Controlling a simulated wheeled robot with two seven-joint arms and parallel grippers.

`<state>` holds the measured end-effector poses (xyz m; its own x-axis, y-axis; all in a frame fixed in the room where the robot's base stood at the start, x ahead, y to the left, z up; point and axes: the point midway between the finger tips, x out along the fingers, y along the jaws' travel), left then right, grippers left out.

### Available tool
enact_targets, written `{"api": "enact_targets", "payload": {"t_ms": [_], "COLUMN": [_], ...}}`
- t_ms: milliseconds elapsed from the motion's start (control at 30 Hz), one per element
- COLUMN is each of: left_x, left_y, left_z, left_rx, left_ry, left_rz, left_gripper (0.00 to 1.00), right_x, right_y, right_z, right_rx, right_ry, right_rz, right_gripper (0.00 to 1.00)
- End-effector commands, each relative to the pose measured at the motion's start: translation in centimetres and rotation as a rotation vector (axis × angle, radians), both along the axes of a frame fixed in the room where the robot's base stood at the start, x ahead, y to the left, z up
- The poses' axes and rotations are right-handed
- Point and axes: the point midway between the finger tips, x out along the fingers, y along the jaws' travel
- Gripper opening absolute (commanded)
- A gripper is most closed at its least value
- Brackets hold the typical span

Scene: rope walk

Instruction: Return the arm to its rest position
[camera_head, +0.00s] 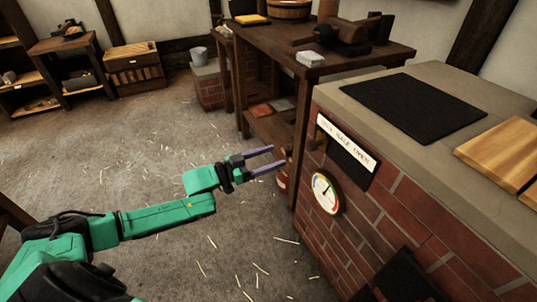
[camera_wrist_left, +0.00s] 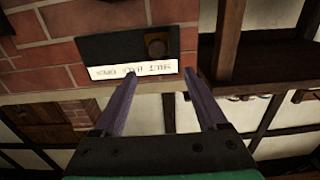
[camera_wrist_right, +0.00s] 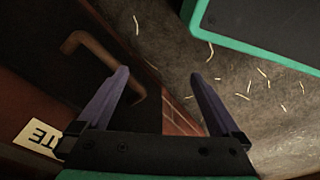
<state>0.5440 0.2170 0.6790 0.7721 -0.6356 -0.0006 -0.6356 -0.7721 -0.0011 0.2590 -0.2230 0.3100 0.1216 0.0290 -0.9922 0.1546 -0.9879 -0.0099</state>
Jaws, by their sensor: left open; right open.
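My left gripper (camera_head: 273,160) is open and empty, reaching out from the green left arm towards the brick counter. In the head view that labelled plate (camera_head: 347,158) is on the counter's brick side, apart from the fingers. My right gripper (camera_wrist_right: 160,85) shows only in its wrist view, open with nothing between the fingers. A brown bar handle (camera_wrist_right: 105,58) on a dark panel lies beyond its left finger.
The brick counter (camera_head: 400,205) with a round gauge (camera_head: 324,194) fills the right side. A dark wooden bench (camera_head: 345,62) stands behind it. A shelf (camera_head: 70,65) and a crate (camera_head: 134,66) stand at the far left. The straw-strewn floor (camera_head: 130,140) is clear in the middle.

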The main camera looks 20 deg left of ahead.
Motion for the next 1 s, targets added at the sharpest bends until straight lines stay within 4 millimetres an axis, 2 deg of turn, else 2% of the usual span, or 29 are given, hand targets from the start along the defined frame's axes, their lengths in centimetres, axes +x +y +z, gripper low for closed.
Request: {"api": "enact_targets", "payload": {"t_ms": [100, 500, 567, 600, 667, 767, 800, 867, 900, 1000], "left_x": [-0.6, -0.6, -0.5, -0.5, -0.4, -1.3, -2.5, -4.9, -6.8, -12.0], "left_y": [0.5, 0.5, 0.4, 0.2, -0.2, -0.4, -0.2, 0.3, 0.7, 1.2], "left_z": [0.0, 0.0, -0.4, -1.3, -4.0, -11.5, -15.1, -20.2, -23.0, -28.5], "left_rx": [0.001, 0.000, 0.004, 0.012, 0.043, 0.142, 0.194, 0.273, 0.319, 0.412], "left_ry": [0.001, 0.000, 0.008, 0.024, 0.076, 0.244, 0.338, 0.484, 0.578, 0.788], "left_rz": [0.000, 0.000, 0.007, 0.021, 0.064, 0.188, 0.243, 0.316, 0.352, 0.409], "left_gripper": [0.75, 0.75, 0.75, 0.75, 0.75, 0.75, 0.75, 0.75, 0.75, 0.75], "right_x": [-0.2, -0.2, -0.2, -0.2, -0.2, -0.2, -0.2, -0.2, -0.2, -0.2], "right_y": [-0.1, -0.1, -0.1, -0.1, -0.1, -0.1, -0.1, -0.1, -0.1, -0.1], "right_z": [-0.3, -0.4, -0.4, -0.4, -0.4, -0.4, -0.4, -0.4, -0.3, -0.3], "right_rx": [-0.002, -0.002, -0.002, -0.002, -0.002, -0.002, -0.002, -0.002, -0.002, -0.002], "right_ry": [0.002, 0.001, 0.001, 0.001, 0.001, 0.001, 0.001, 0.001, 0.001, 0.001], "right_rz": [0.000, 0.000, 0.000, 0.000, 0.000, 0.000, 0.000, 0.000, 0.000, 0.000], "right_gripper": [1.00, 1.00, 1.00, 1.00, 1.00, 1.00, 1.00, 1.00, 1.00, 1.00]}}
